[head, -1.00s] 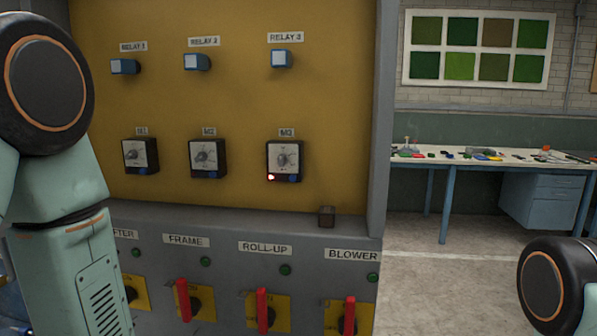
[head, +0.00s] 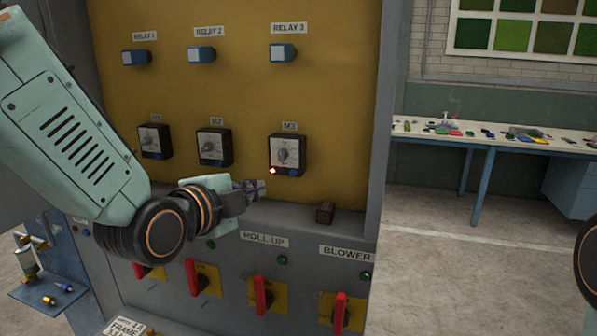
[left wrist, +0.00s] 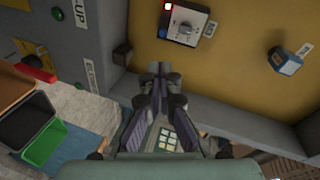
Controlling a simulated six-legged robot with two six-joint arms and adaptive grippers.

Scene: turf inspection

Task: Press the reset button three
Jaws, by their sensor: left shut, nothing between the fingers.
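The M3 unit (head: 287,155) is a dark box with a pale dial face on the yellow panel. A red lamp (head: 272,170) glows at its lower left. A small blue button (head: 292,172) shows at its lower right. My left gripper (head: 262,188) is shut and empty, just below and left of the M3 unit, apparently apart from it. In the left wrist view the closed fingertips (left wrist: 160,72) lie short of the M3 unit (left wrist: 186,25), whose red lamp (left wrist: 168,6) and blue button (left wrist: 210,28) are visible. My right gripper is out of view.
Similar M1 (head: 154,141) and M2 (head: 214,147) units stand left. Blue-and-white relay blocks, including RELAY 3 (head: 282,53), are above. A small dark block (head: 325,212) sits on the grey ledge, above red switch handles (head: 260,295). A workbench (head: 490,135) stands behind at right.

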